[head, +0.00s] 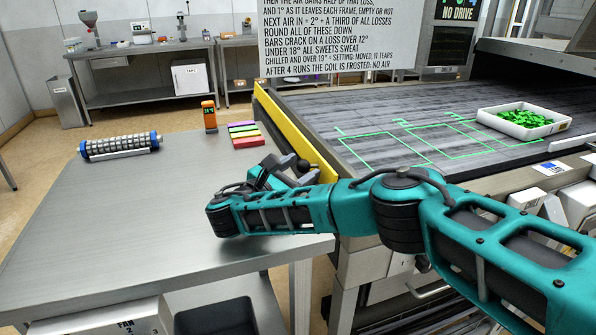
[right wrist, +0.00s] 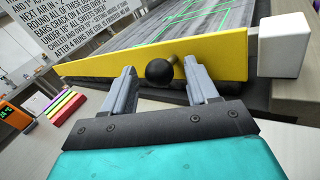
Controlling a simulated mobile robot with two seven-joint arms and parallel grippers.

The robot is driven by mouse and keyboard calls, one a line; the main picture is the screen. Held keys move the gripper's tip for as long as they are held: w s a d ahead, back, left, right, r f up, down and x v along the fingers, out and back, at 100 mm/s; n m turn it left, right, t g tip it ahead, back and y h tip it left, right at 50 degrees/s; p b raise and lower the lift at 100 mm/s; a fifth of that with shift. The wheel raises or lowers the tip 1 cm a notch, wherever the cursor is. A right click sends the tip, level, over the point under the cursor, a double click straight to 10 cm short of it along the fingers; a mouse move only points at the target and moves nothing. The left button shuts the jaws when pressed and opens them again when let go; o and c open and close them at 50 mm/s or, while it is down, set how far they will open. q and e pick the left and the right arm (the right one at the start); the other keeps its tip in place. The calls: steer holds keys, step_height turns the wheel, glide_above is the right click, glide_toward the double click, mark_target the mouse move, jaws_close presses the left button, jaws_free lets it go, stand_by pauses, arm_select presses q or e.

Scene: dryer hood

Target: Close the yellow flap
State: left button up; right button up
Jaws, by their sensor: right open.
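The yellow flap (head: 293,128) is a long narrow panel along the left end of the grey slatted bed. In the right wrist view the flap (right wrist: 215,58) runs across the picture, with a round black knob (right wrist: 159,72) on a short stem in front of it. My right gripper (head: 284,170) is open and empty at the near part of the flap. In the right wrist view its two fingers (right wrist: 160,82) stand either side of the knob and point at the flap. I cannot tell whether they touch it. My left gripper is not in view.
A steel table (head: 150,205) lies left of the flap, holding a roller with blue ends (head: 119,146), an orange device (head: 209,116) and coloured bars (head: 245,134). A white tray of green pieces (head: 523,122) sits on the bed (head: 400,105). A sign (head: 330,35) hangs above.

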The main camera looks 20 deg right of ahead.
mark_target(322, 158)
steer(key=shift+c, duration=0.4)
steer(key=c, duration=1)
steer(key=shift+o, duration=0.2)
steer(key=d+r+m+y+p, duration=0.1)
steer(key=p, duration=0.2)
steer(key=shift+r+g+y, duration=0.1)
steer(key=shift+g+y, duration=0.3)
steer(key=shift+d+r+m+g+y+p, duration=0.2)
steer(key=shift+d+m+g+y+p, duration=0.15)
steer(key=shift+y+p, duration=0.3)
steer(key=shift+d+r+m+g+y, duration=0.25)
steer(key=shift+d+m+y, duration=0.4)
steer(key=shift+y, duration=0.4)
steer(key=d+y, duration=0.1)
steer(key=y, duration=0.1)
steer(key=d+m+g+y, duration=0.1)
steer(key=shift+r+y, duration=0.15)
steer(key=shift+y, duration=0.25)
steer(key=shift+w+d+f+m+g+y, duration=0.1)
steer(key=shift+d+m+y, duration=0.3)
steer(key=shift+y, duration=0.4)
steer(key=shift+d+f+m+g+y, duration=0.15)
steer(key=shift+d+m+y, duration=0.1)
steer(key=shift+d+y, duration=0.4)
steer(key=shift+w+d+f+m+g+y, duration=0.1)
steer(key=shift+d+m+y, duration=0.25)
steer(key=shift+y, duration=0.6)
